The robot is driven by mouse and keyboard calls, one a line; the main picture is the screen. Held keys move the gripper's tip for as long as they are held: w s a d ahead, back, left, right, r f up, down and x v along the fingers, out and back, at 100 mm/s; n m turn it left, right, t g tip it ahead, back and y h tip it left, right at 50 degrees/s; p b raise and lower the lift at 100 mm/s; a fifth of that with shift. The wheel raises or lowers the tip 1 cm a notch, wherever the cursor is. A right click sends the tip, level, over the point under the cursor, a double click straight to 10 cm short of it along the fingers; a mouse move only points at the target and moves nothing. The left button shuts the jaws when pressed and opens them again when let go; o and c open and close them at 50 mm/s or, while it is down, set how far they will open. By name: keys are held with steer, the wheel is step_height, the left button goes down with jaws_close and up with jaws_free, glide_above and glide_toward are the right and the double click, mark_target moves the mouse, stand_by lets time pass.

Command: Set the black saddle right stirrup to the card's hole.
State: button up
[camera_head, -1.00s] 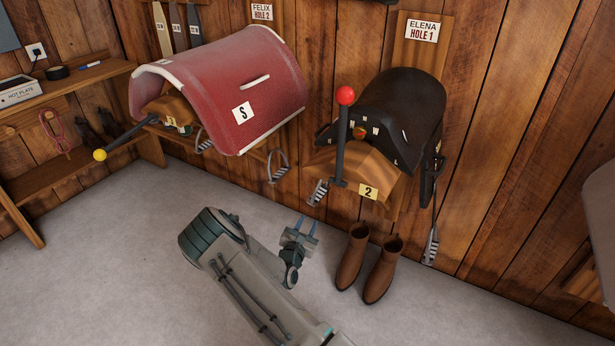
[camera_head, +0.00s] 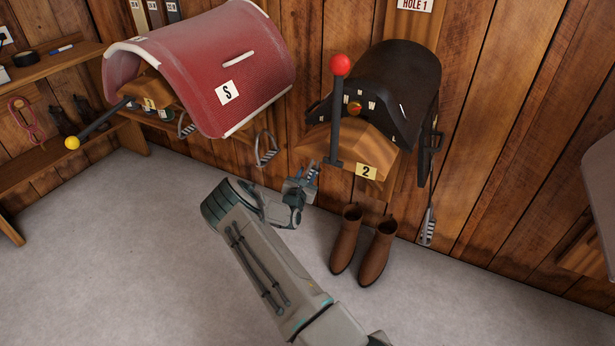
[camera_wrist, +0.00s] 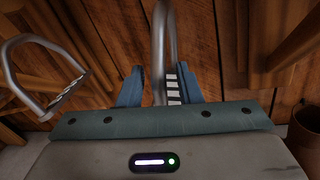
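The black saddle (camera_head: 405,85) sits on a wooden rack marked 2. The card (camera_head: 415,4) above it reads HOLE 1; its top is cut off. One stirrup of this saddle hangs at the picture's left, beside my gripper (camera_head: 308,180). The other stirrup (camera_head: 428,228) hangs at the right below a dark strap (camera_head: 429,185). In the wrist view, my gripper (camera_wrist: 159,88) is open, with its two blue fingers apart and the near metal stirrup (camera_wrist: 165,40) between or just beyond them. I cannot tell whether they touch it. The strap holes are not readable.
A red-knobbed lever (camera_head: 340,65) stands in front of the black saddle. Brown boots (camera_head: 362,245) stand on the floor below. A red saddle (camera_head: 195,70) is at the left, with a stirrup (camera_head: 266,150) close to my gripper. The floor at front left is clear.

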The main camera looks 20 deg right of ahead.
steer(key=shift+w+d, duration=0.35)
steer(key=shift+w, duration=0.1)
jaws_close()
steer(key=f+b, duration=0.1)
steer(key=f, duration=0.1)
steer(key=f+b, duration=0.1)
steer(key=f, duration=0.1)
steer(key=w+f+b, duration=0.1)
steer(key=f, duration=0.1)
steer(key=shift+a, duration=0.4)
steer(key=shift+a+f, duration=0.1)
jaws_free()
steer(key=shift+w+f, duration=0.1)
